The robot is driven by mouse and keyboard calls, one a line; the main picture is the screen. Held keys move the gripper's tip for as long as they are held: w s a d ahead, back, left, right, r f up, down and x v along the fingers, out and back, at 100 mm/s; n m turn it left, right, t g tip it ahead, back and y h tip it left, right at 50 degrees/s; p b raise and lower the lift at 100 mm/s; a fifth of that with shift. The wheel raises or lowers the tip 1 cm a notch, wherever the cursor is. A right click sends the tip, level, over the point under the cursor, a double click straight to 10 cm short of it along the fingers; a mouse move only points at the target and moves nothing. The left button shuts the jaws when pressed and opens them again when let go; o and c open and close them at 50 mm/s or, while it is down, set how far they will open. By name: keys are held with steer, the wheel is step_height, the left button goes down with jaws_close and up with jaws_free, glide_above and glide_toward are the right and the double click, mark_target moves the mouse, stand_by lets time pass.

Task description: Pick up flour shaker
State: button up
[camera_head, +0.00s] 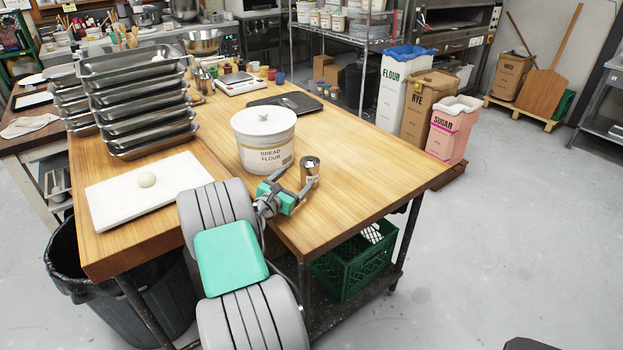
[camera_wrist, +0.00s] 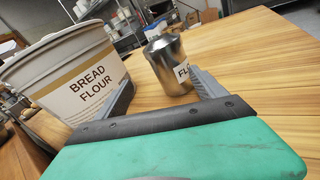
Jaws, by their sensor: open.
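The flour shaker (camera_head: 310,170) is a small shiny metal canister standing upright on the wooden worktable (camera_head: 350,135), just right of the bread flour tub. In the wrist view the shaker (camera_wrist: 168,62) shows part of a "FL" label on its right side. My gripper (camera_head: 293,182) is open and low over the table at the shaker's near side. In the wrist view my gripper (camera_wrist: 163,92) has one finger left of the shaker and one at its lower right. The jaws hold nothing. Whether a finger touches the shaker I cannot tell.
The white bread flour tub (camera_head: 264,142) stands close to my left finger; it also fills the left of the wrist view (camera_wrist: 70,75). The table's right side is clear.

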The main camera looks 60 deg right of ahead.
mark_target(314, 166)
steer(key=shift+s+d+f+n+h, duration=0.25)
steer(key=shift+s+d+n+h, duration=0.15)
steer(key=shift+s+d+n, duration=0.35)
steer(key=shift+s+d+r+n, duration=0.1)
steer(key=shift+s+d+n, duration=0.05)
steer(key=shift+s+n, duration=0.2)
steer(key=d, duration=0.3)
steer(key=d+p, duration=0.1)
steer(key=d, duration=0.2)
steer(key=shift+s+d+r, duration=0.15)
steer(key=shift+d, duration=0.55)
steer(key=shift+c, duration=0.4)
steer(key=c, duration=1.5)
jaws_close()
steer(key=shift+r, duration=0.1)
